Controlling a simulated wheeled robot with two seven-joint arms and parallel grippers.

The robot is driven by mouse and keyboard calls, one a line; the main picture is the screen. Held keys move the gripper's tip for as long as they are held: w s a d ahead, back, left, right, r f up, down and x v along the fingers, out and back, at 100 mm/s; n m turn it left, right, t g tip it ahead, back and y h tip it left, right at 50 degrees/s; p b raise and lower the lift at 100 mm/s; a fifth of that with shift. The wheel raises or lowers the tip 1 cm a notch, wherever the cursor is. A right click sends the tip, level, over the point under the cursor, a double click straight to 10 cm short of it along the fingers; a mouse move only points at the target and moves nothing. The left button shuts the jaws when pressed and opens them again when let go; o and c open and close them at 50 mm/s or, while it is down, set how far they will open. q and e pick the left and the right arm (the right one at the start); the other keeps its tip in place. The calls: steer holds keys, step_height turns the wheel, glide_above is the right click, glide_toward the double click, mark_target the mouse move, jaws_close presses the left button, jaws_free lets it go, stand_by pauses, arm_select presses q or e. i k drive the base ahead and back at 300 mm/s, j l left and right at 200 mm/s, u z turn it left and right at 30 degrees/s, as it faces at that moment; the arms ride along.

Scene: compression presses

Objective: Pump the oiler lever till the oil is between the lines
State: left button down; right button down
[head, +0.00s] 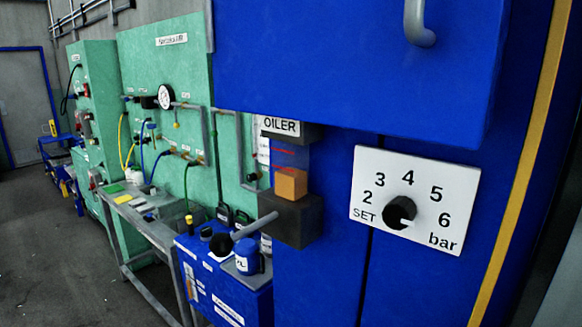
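The oiler hangs on the front of the blue press, under a white OILER label (280,126). Its sight glass (291,155) has two red lines. Amber oil (291,184) fills the bottom of the glass; its top is at or just below the lower line. Below it is a dark block (290,220). A grey oiler lever (257,226) sticks out from the block to the left and slightly down, ending in a black knob (220,244). Neither of my grippers is in view, and nothing touches the lever.
A pressure dial plate (415,208) with a black knob is right of the oiler. A blue cabinet (225,285) with bottles and cans on top stands behind and below the lever. A metal bench (150,225) is farther left. Grey floor at left is open.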

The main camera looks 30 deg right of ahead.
mark_target(221, 245)
steer(key=z, duration=0.6)
steer(key=j+z, duration=0.4)
steer(key=j, duration=0.15)
steer(key=j+z, duration=0.4)
steer(key=j, duration=0.15)
steer(key=k+j+z, duration=0.2)
steer(key=j+z, duration=0.15)
steer(key=j, duration=0.15)
steer(key=k+j, duration=0.1)
steer(key=j, duration=0.3)
steer(key=k+j, duration=0.1)
steer(key=j, duration=0.25)
steer(key=z, duration=0.05)
